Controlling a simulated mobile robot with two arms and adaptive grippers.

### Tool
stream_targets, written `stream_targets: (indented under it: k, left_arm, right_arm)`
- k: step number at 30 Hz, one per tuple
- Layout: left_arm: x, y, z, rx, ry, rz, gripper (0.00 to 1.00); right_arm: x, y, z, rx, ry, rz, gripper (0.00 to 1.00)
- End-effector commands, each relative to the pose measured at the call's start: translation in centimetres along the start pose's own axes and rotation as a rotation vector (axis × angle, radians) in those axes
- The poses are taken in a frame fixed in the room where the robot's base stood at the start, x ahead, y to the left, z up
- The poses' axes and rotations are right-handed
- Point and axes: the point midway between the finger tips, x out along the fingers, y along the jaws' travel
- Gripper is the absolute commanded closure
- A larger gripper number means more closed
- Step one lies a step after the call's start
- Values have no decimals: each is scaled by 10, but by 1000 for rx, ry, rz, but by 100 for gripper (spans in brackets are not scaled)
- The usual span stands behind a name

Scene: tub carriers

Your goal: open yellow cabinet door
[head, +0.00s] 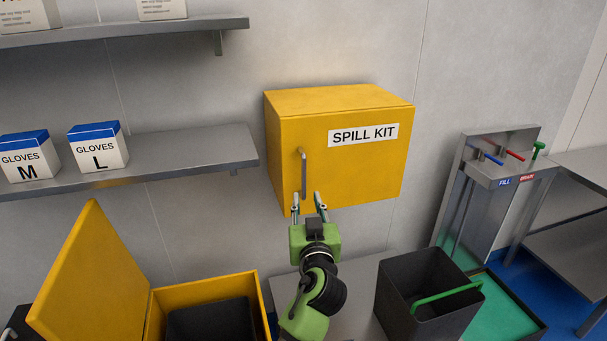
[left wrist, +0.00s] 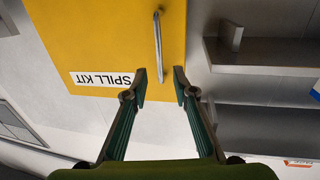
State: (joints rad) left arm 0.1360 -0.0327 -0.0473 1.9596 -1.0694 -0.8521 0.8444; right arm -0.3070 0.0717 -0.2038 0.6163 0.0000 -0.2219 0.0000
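The yellow cabinet (head: 355,165) hangs on the wall with a "SPILL KIT" label (head: 363,135); its door is shut. A grey vertical bar handle (head: 303,174) sits near the door's left edge. My left gripper (head: 308,203) is open and points up at the handle's lower end in the head view. In the left wrist view the cabinet door (left wrist: 100,40) shows upside down. There the handle (left wrist: 157,45) lies beyond the fingertips of the open gripper (left wrist: 161,85), lined up with the gap between them, with nothing held. My right gripper is not in view.
A shelf (head: 190,155) with glove boxes (head: 98,147) is left of the cabinet. Below stand an open yellow box (head: 205,287) with a raised lid (head: 85,265) and a black tub (head: 425,290) with a green handle. A metal stand (head: 490,185) with coloured valves is at right.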

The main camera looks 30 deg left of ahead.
Motion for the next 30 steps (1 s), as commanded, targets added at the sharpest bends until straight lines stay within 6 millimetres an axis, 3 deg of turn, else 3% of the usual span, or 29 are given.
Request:
stream_targets:
  k: [9,15,21,30]
  left_arm:
    - [66,0,-4,5,0,0,75]
    - [96,0,-2,4,0,0,75]
    - [111,0,0,2,-1,2,75]
    - [113,0,0,1,-1,2,75]
  right_arm:
    - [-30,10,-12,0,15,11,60]
    - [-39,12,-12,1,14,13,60]
    - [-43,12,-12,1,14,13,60]
    - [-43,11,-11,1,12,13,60]
